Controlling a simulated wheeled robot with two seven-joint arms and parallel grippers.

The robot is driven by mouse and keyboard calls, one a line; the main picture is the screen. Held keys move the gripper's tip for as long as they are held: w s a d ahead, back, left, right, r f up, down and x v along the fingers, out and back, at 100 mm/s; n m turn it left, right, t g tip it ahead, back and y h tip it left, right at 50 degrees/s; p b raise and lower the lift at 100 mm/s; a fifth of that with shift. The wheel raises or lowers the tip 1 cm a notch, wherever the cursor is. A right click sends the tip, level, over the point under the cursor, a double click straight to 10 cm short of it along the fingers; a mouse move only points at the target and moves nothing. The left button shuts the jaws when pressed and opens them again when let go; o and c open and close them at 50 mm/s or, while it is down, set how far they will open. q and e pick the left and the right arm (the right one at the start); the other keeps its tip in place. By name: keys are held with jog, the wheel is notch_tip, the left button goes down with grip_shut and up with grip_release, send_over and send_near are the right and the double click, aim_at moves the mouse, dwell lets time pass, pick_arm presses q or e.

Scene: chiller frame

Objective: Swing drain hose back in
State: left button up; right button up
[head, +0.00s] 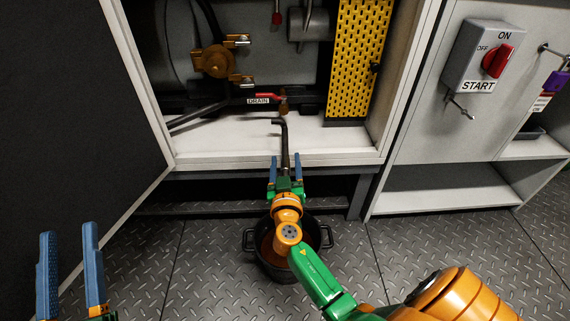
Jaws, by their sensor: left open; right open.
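The drain hose (284,142) is a black bent tube. Its hooked upper end lies over the white cabinet floor below the DRAIN label, and it runs down toward the cabinet's front edge. My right gripper (286,164) is open, with its blue fingers on either side of the hose's lower part. I cannot tell whether the fingers touch it; the hose's lower end is hidden by the gripper. My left gripper (69,242) is open and empty at the lower left, away from the hose, in front of the dark door.
A black two-handled pot (262,262) with brown contents stands on the floor beneath my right arm. A red-handled drain valve (265,96) and yellow perforated guard (358,60) are inside the cabinet. The dark door (60,110) stands open left. A START switch box (483,60) is right.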

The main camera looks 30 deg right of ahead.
grip_shut()
dwell(1.4)
